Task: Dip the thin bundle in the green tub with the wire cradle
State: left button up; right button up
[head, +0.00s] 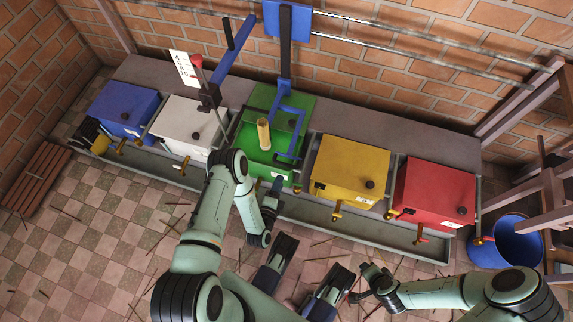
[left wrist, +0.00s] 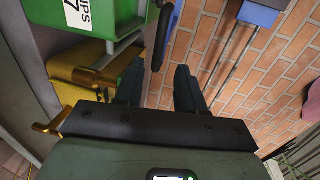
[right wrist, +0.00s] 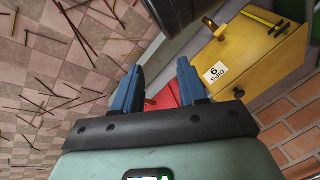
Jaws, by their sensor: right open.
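The green tub (head: 254,166) stands in the middle of the row, with its green lid (head: 298,104) behind it. A tan bundle (head: 264,134) is upright over or in the tub; I cannot tell its depth. The blue cradle frame (head: 290,130) is beside the bundle on its right. My left gripper (head: 272,186) is at the tub's front, open and empty, with its fingers apart in the left wrist view (left wrist: 157,75). The tub's labelled front (left wrist: 95,30) is close by there. My right gripper (head: 362,278) is open and empty over the floor, away from the tub.
Blue (head: 124,108), white (head: 190,126), yellow (head: 348,168) and red (head: 433,190) tubs flank the green one. A red-knobbed lever (head: 196,62) rises behind the white tub. A blue bucket (head: 510,240) stands right. Thin sticks litter the checkered floor. Brass taps project in front.

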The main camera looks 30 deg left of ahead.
aim_at(286, 164)
pick_arm(q)
jog(key=b+x, duration=0.3)
jog(key=x, duration=0.6)
jog(key=shift+w+f, duration=0.1)
jog(key=shift+w, duration=0.05)
jog(key=shift+w+a, duration=0.15)
jog(key=shift+w, duration=0.25)
pick_arm(e)
jog(key=s+d+f+g, duration=0.1)
jog(key=s+f+g, duration=0.1)
jog(key=s+f, duration=0.4)
jog(key=shift+s+g, duration=0.25)
jog(key=shift+g, duration=0.05)
pick_arm(q)
grip_shut()
pick_arm(e)
jog(key=shift+w+r, duration=0.1)
